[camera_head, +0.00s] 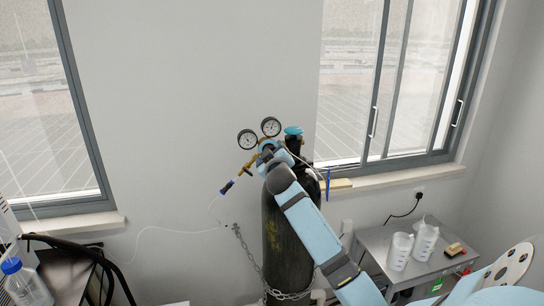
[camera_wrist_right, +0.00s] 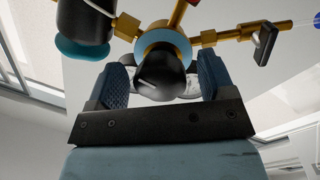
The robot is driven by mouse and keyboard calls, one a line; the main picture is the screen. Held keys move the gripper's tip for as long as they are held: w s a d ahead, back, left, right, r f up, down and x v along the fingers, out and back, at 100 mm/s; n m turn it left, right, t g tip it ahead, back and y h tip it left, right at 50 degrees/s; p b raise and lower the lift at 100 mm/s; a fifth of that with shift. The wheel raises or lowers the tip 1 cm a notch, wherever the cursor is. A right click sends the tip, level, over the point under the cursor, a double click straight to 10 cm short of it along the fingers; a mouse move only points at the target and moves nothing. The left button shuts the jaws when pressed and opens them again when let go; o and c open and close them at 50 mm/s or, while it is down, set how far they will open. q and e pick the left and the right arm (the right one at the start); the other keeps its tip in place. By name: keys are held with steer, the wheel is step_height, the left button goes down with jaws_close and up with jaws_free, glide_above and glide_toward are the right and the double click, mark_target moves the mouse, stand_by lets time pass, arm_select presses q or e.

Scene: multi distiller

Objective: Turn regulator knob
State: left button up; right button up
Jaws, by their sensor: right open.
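The black regulator knob (camera_wrist_right: 160,76) shows in the right wrist view, in front of a brass and blue regulator body (camera_wrist_right: 163,42). My right gripper (camera_wrist_right: 162,70) is open, with one blue ridged finger on each side of the knob. Small gaps seem to remain, and I cannot tell whether either finger touches it. In the head view my right gripper (camera_head: 268,150) is at the regulator, just below its two round gauges (camera_head: 271,126), and my arm hides the knob. The regulator is on a dark gas cylinder (camera_head: 275,240) with a teal top valve (camera_head: 293,131). My left gripper is out of view.
A chain (camera_head: 243,245) runs around the cylinder. A thin clear hose (camera_head: 165,229) leads left from the regulator's blue-ended outlet (camera_head: 227,187). A bench (camera_head: 376,243) with white jugs (camera_head: 401,250) stands at right. A blue-capped bottle (camera_head: 25,283) is at lower left. The wall is behind.

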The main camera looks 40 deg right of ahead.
steer(key=b+v, duration=0.3)
steer(key=v, duration=1)
steer(key=shift+s+a, duration=0.2)
steer(key=shift+s, duration=0.15)
steer(key=s+a+f+n+y, duration=0.1)
steer(key=a+f+y, duration=0.2)
steer(key=a+f, duration=0.35)
steer(key=s+a+f+n+y, duration=0.1)
steer(key=s+a+f+y, duration=0.15)
steer(key=f, duration=0.65)
steer(key=s+a+f+n+y, duration=0.1)
steer(key=a+f+y, duration=0.1)
steer(key=a+f, duration=0.45)
steer(key=s+a+f+g+y, duration=0.1)
steer(key=s+a+f+y, duration=0.2)
steer(key=s+a+f, duration=0.3)
steer(key=s+a+f+m+g+y, duration=0.1)
steer(key=s+a+f+g+y, duration=0.1)
steer(key=s+a+f, duration=0.5)
steer(key=s+f+y, duration=0.1)
steer(key=s+f, duration=0.4)
steer(key=f, duration=0.1)
steer(key=shift+s+g, duration=0.15)
steer(key=shift+g, duration=0.15)
